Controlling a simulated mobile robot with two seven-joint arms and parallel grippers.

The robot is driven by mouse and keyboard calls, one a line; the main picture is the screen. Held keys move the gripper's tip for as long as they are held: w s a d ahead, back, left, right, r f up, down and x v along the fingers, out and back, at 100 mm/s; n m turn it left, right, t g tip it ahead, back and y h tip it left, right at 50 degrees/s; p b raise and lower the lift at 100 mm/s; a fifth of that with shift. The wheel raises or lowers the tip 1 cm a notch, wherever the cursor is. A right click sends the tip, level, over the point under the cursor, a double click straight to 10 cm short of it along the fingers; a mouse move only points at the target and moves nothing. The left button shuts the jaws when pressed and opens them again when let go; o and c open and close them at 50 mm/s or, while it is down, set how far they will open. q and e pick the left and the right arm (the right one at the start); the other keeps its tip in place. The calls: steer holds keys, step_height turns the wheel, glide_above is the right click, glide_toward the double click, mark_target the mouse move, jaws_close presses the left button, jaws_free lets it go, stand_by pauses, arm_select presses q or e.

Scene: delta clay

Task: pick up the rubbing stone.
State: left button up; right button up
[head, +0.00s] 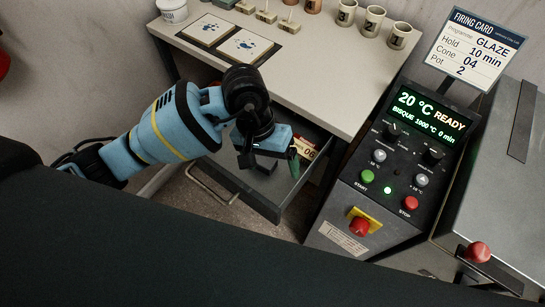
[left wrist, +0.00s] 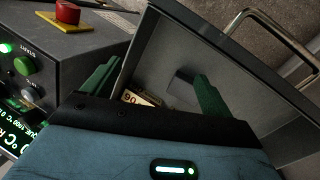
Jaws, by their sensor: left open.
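A small grey block (left wrist: 182,84), which looks like the rubbing stone, lies in the open drawer in the left wrist view. It shows between my finger tips, nearer the right one, and its lower part is partly hidden. My left gripper (head: 270,160) is over the drawer (head: 264,207) in the head view, pointing down into it. Its green fingers are spread apart in the left wrist view (left wrist: 155,85), and nothing is held. In the head view my gripper hides much of the drawer inside, and I cannot make out the stone there. My right gripper is not in view.
A small box marked with digits (head: 308,152) lies in the drawer, close to a green finger. The table top (head: 310,75) is above the drawer, with cups (head: 373,21) and tiles (head: 247,46). The kiln control box (head: 392,165) stands close on the right.

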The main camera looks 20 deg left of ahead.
mark_target(263, 159)
arm_select(q)
steer(key=w+a+y, duration=0.1)
steer(key=w+a+m+t+y+b, duration=0.1)
steer(key=w+a, duration=0.1)
steer(key=w+a+f+y, duration=0.1)
steer(key=shift+w+a+m, duration=0.15)
steer(key=shift+w+m, duration=0.25)
steer(key=shift+w, duration=0.1)
steer(key=shift+f, duration=1)
steer(key=shift+d+f, duration=0.2)
steer(key=shift+f, duration=1.2)
steer(key=shift+d+f, duration=0.15)
steer(key=shift+f, duration=1.25)
steer(key=shift+c, duration=0.2)
